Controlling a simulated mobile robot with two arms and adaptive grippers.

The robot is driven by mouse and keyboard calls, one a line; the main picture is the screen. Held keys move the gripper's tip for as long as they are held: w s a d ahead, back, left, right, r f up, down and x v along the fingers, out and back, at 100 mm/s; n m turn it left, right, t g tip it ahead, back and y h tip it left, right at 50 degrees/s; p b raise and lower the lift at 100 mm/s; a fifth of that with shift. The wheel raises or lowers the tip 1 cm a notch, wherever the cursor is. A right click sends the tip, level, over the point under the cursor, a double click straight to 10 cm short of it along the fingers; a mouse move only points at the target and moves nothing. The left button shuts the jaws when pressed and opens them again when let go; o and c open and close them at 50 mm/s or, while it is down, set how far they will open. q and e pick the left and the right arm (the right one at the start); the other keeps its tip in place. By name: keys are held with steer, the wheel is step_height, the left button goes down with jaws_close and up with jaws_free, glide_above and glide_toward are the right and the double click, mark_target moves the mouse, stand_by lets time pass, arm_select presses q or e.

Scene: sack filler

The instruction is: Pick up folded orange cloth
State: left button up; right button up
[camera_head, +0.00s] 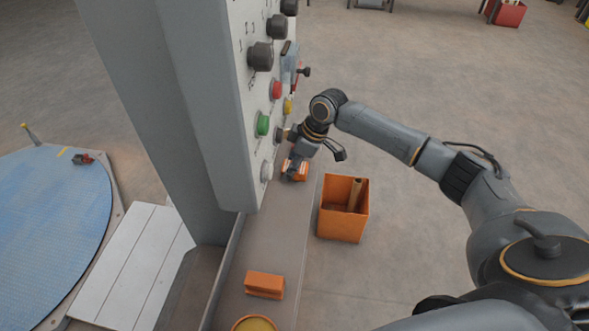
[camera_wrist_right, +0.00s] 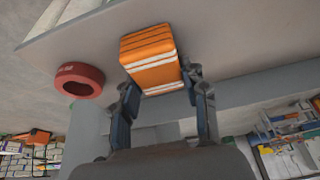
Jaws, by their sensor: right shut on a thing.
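The folded orange cloth (camera_head: 297,172) is at the far end of the narrow grey ledge below the control panel. In the right wrist view the cloth (camera_wrist_right: 148,52) is a folded stack with white stripes. My right gripper (camera_head: 293,163) reaches down over it beside the panel. In the wrist view its fingers (camera_wrist_right: 163,84) are on both sides of the cloth's near end, shut on it. The head view does not clearly show whether the cloth is clear of the ledge. My left gripper is not in view.
The panel (camera_head: 240,100) with buttons and knobs stands close left of my right gripper. An orange bin (camera_head: 342,226) is right of the ledge (camera_head: 262,245). An orange block (camera_head: 264,284) lies nearer on the ledge. A red ring (camera_wrist_right: 79,80) shows in the wrist view.

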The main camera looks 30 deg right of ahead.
mark_target(286, 166)
steer(key=shift+r, duration=0.1)
steer(key=shift+r, duration=0.5)
step_height(286, 166, up, 2)
steer(key=shift+s+r+b, duration=0.1)
steer(key=shift+r+b, duration=0.05)
steer(key=shift+b, duration=0.35)
steer(key=s+a+r+b, duration=0.1)
steer(key=s+a+r, duration=0.3)
steer(key=s+r, duration=0.5)
steer(key=s, duration=0.4)
steer(key=shift+a+r, duration=0.3)
steer(key=shift+a, duration=0.1)
